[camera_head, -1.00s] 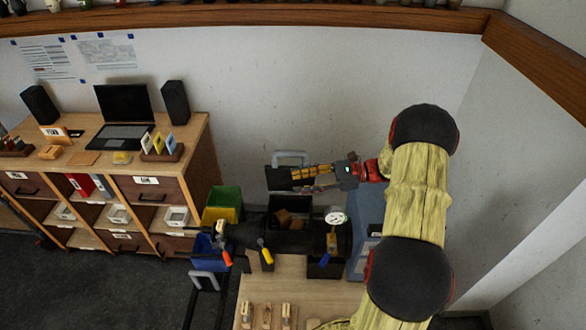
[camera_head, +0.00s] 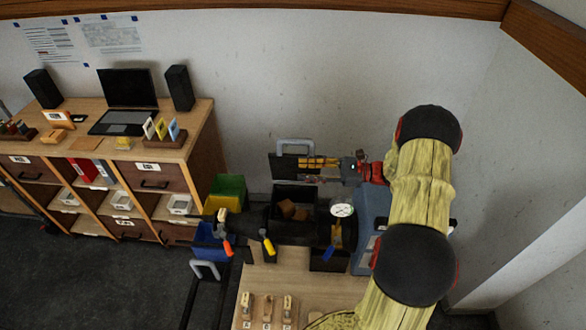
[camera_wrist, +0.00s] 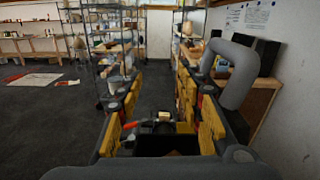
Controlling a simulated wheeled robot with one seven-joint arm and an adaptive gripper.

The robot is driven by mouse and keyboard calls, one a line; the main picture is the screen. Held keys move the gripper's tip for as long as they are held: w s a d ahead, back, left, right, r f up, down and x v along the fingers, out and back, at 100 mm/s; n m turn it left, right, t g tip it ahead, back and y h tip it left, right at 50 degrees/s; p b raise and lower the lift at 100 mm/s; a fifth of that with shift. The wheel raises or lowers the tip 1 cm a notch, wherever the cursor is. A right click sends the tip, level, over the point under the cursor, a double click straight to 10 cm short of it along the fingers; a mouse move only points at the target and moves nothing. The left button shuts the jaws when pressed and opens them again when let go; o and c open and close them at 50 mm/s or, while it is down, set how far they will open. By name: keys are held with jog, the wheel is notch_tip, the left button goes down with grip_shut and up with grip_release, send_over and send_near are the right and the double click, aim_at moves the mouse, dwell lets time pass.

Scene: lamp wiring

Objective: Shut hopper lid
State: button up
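The hopper (camera_head: 281,218) is an open black box with brown blocks inside, in the head view. Its dark lid (camera_head: 281,171) stands raised at the back, with a grey loop handle (camera_head: 296,146) on the wall side. The handle also shows large at the right in the wrist view (camera_wrist: 243,72). My gripper (camera_head: 303,171) points left in front of the raised lid and above the hopper's back edge. Its yellow-padded fingers (camera_wrist: 157,85) are apart, with nothing held between them. The handle is outside the fingers. Whether a finger touches the lid, I cannot tell.
A round white gauge (camera_head: 342,207) and a blue machine body (camera_head: 372,220) stand right of the hopper. Green (camera_head: 229,187) and blue (camera_head: 207,238) bins are on the left. A wooden bench (camera_head: 272,278) is in front. The wall is close behind the lid.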

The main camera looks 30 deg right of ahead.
jog(key=x, duration=0.4)
jog(key=shift+w+a+p, duration=0.2)
jog(key=shift+a+p, duration=0.15)
jog(key=c, duration=0.4)
grip_shut()
jog(key=shift+c, duration=1.2)
grip_release()
jog(key=o, duration=0.6)
jog(key=shift+o, duration=0.2)
jog(key=shift+d, duration=0.15)
